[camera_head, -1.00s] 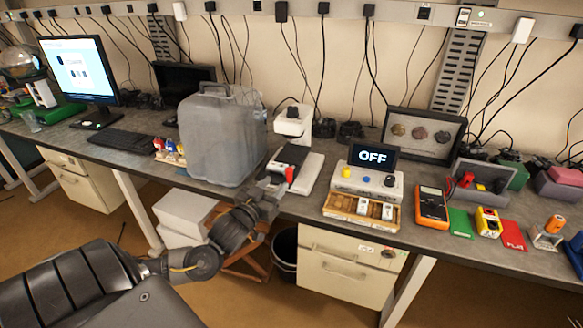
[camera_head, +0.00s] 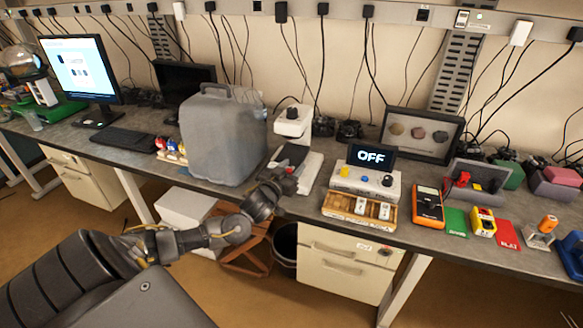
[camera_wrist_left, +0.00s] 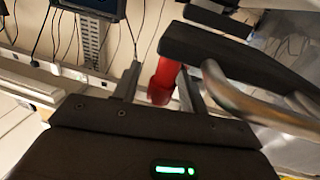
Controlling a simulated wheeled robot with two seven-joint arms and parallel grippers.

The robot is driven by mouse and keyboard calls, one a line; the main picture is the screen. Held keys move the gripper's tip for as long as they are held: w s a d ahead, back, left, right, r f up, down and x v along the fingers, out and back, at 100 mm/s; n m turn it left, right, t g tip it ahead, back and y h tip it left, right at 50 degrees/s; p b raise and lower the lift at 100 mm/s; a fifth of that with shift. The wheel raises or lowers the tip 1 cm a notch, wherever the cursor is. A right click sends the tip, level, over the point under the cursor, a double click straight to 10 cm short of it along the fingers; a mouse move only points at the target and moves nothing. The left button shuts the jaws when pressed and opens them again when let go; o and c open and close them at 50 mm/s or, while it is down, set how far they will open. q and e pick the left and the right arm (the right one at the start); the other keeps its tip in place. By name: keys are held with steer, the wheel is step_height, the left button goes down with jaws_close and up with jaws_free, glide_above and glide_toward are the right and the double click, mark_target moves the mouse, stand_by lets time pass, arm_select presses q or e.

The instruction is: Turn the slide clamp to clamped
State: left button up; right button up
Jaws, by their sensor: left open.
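A white microscope-like instrument (camera_head: 292,122) with a dark stage stands on the bench right of the grey jerrycan. My left gripper (camera_head: 286,178) is at the front of that stage and hides part of it. In the left wrist view, a red knob or lever (camera_wrist_left: 162,82), apparently part of the slide clamp, shows between the two fingers of my open left gripper (camera_wrist_left: 157,88). The fingers stand apart on either side of it; contact cannot be told. A dark bar (camera_wrist_left: 235,60) and a curved metal piece (camera_wrist_left: 235,95) lie to its right. My right gripper is not in view.
The big grey jerrycan (camera_head: 222,138) stands close left of the instrument. A control box (camera_head: 365,182) with an OFF display (camera_head: 371,157) and a wooden tray (camera_head: 360,208) are to the right. An orange multimeter (camera_head: 428,207) lies further right.

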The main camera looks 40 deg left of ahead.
arm_select(q)
jaws_close()
